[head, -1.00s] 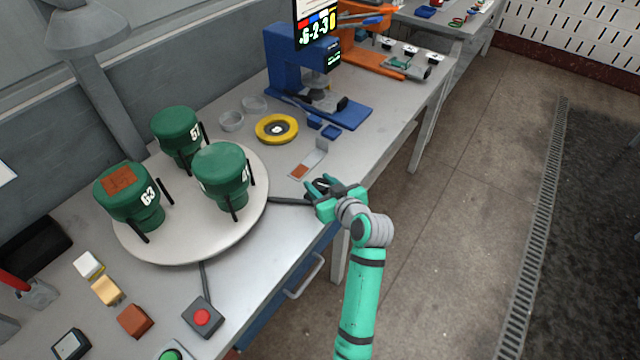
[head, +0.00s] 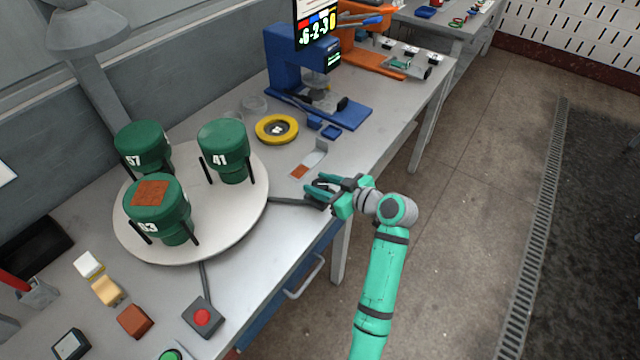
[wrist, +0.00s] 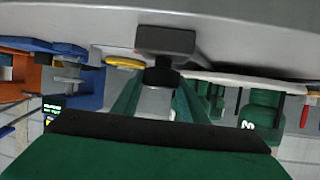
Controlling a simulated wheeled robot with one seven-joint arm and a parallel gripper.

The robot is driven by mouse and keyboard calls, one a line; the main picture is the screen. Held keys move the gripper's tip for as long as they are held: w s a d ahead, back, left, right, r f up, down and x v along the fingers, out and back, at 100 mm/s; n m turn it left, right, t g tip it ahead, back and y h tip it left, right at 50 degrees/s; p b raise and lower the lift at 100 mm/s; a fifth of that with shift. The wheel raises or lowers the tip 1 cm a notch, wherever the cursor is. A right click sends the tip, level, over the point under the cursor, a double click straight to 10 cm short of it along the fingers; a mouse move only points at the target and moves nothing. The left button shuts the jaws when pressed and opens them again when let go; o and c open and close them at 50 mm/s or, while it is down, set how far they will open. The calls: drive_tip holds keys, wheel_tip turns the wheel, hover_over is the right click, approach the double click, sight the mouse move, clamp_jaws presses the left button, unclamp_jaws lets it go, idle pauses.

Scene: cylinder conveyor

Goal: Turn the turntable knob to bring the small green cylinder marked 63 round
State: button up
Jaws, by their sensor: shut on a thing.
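The round white turntable (head: 215,235) carries three green cylinders on dark legs. The cylinder marked 63, with a brown square on top (head: 158,212), stands at the front left; its number is now only partly visible. The one marked 57 (head: 145,146) is at the back left and the one marked 41 (head: 223,150) at the back right. My gripper (head: 321,188) is at the table's front edge, right of the turntable, shut on the knob.
A dark bar (head: 288,201) runs from the turntable towards my gripper. A yellow ring (head: 262,137) and a blue press (head: 285,65) stand behind. A red button box (head: 202,317) and coloured blocks lie in front. The floor at right is clear.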

drive_tip(key=shift+s+f+n+g+y, duration=0.15)
drive_tip(key=shift+n+g+y, duration=0.5)
drive_tip(key=shift+n+g, duration=0.45)
drive_tip(key=shift+w+f+n+g+y, duration=0.15)
drive_tip(key=shift+n+g+y, duration=0.5)
drive_tip(key=shift+n+g, duration=0.45)
idle(1.5)
drive_tip(key=o, duration=1)
drive_tip(key=shift+r, duration=0.15)
drive_tip(key=shift+d+r, duration=0.15)
drive_tip(key=shift+d, duration=0.05)
drive_tip(key=v, duration=1)
drive_tip(key=shift+s+d, duration=0.15)
drive_tip(key=shift+d, duration=0.05)
